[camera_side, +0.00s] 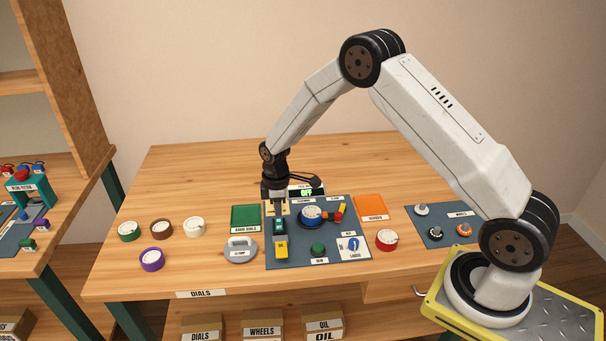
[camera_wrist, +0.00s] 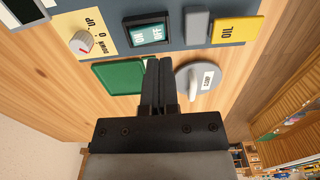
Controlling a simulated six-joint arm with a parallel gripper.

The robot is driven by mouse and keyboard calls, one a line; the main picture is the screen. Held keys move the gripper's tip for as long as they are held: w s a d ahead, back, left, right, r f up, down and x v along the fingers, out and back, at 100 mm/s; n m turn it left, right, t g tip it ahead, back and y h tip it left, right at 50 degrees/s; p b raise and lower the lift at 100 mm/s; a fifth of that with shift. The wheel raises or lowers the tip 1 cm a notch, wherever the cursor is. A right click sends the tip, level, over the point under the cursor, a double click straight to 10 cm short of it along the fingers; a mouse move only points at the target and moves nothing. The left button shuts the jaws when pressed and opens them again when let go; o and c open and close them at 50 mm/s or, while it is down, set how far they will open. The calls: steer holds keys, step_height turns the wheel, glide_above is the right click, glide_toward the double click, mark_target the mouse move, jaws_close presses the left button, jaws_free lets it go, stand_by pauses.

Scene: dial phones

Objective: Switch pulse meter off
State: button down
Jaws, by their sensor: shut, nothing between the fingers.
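The pulse meter's small screen (camera_side: 306,191) stands at the back of the grey mat and reads OFF in green. A teal rocker switch (camera_wrist: 150,35) marked ON and OFF is on the mat; in the side view (camera_side: 279,226) it sits just below my gripper. I cannot tell which side of the rocker is pressed in. My gripper (camera_side: 279,210) points down, its fingers closed together and empty. In the wrist view the fingertips (camera_wrist: 158,60) appear close to the rocker's near edge; I cannot tell whether they touch it.
A red-marked knob (camera_wrist: 82,42) labelled UP and DOWN is beside the rocker. A yellow OIL block (camera_side: 281,251) is in front. A green tray (camera_side: 245,217) and grey clamp (camera_side: 240,248) lie left of the mat.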

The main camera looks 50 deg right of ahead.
steer(key=shift+r, duration=1)
steer(key=shift+r, duration=0.1)
steer(key=s+a+r+m+t, duration=0.1)
steer(key=s+r+m, duration=0.3)
steer(key=s, duration=0.6)
steer(key=s+a+r+m+t, duration=0.1)
steer(key=s+a+r+m, duration=0.2)
steer(key=s, duration=0.8)
step_height(320, 180, up, 4)
steer(key=shift+s+a+r+m+t, duration=0.1)
steer(key=shift+s+a+m+t, duration=0.25)
steer(key=shift+m, duration=0.65)
steer(key=shift+w, duration=0.15)
